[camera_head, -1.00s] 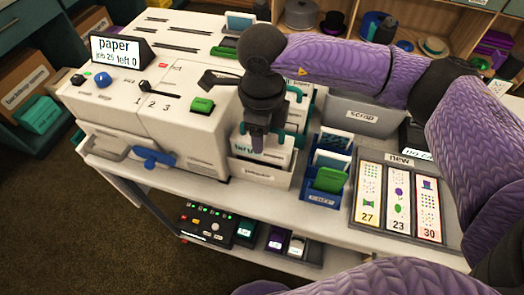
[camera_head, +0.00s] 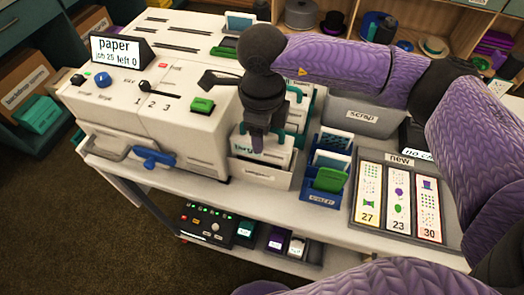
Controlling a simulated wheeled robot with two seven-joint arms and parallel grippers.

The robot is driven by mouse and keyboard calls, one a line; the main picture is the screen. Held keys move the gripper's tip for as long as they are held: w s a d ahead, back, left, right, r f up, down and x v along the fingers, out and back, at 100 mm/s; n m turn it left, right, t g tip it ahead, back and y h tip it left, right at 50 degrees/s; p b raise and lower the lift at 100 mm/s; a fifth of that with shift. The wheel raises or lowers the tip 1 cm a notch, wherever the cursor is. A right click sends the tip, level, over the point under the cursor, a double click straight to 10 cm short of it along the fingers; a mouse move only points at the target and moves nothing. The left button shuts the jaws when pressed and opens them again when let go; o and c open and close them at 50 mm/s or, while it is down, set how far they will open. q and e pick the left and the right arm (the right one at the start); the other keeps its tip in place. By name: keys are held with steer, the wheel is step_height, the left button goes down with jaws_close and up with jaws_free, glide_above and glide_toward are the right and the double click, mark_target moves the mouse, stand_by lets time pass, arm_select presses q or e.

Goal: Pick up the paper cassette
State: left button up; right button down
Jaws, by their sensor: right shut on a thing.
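The gripper covers part of the lettering. Another cassette with a teal handle (camera_head: 297,97) stands behind it, partly hidden by my arm. My left gripper is not in view.
The machine (camera_head: 160,110) with a "paper" screen (camera_head: 118,48) is on the left. A blue holder (camera_head: 318,196) with cards is just right of the white holder. A "new" card tray (camera_head: 400,165) lies further right. A grey "scrap" bin (camera_head: 362,118) is behind.

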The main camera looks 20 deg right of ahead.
step_height(320, 180, up, 28)
steer(key=p, duration=0.6)
